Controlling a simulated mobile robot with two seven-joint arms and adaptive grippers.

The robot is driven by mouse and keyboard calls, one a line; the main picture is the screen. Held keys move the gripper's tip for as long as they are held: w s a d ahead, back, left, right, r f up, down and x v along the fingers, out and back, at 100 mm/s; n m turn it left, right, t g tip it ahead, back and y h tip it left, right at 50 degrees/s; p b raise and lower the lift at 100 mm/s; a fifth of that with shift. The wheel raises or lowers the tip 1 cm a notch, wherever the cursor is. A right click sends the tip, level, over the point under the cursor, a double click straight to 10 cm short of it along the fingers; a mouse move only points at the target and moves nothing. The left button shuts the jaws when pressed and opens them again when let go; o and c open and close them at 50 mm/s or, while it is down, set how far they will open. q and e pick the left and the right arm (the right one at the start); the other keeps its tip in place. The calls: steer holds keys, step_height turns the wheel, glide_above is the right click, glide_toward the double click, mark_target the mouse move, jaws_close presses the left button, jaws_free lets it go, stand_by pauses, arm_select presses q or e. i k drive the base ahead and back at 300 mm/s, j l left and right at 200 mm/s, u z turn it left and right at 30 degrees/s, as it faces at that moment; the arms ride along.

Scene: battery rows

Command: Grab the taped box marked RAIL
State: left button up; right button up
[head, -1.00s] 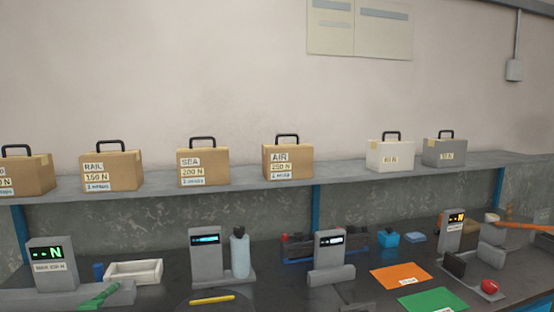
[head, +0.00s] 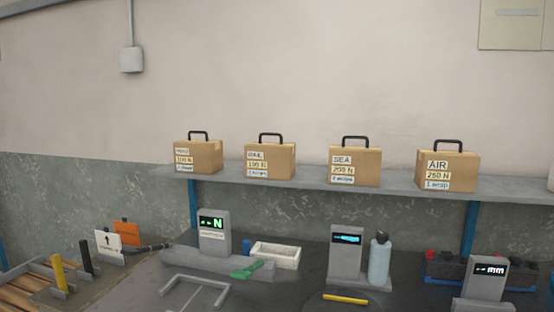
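The taped box marked RAIL (head: 270,162) is a brown cardboard box with a black top handle and white labels. It stands upright on the grey wall shelf (head: 310,186), second from the left in the head view. Its label is blurred now but reads RAIL in the earlier view. A similar box (head: 198,156) stands to its left, its top label too blurred to read surely. The SEA box (head: 355,164) and the AIR box (head: 447,171) stand to its right. Neither of my grippers shows.
Below the shelf, the dark bench holds a grey device with a green N display (head: 214,232), a white tray (head: 275,255), a second display device (head: 346,254) and a blue-grey bottle (head: 379,262). Wooden slats with yellow and black posts (head: 58,274) are at lower left.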

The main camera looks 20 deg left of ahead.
mark_target(264, 160)
steer(key=i+j, duration=0.1)
steer(key=j, duration=0.25)
steer(key=j+u, duration=0.15)
steer(key=j, duration=0.15)
steer(key=i+j, duration=0.2)
steer(key=i+j+u, duration=0.1)
steer(key=j, duration=0.35)
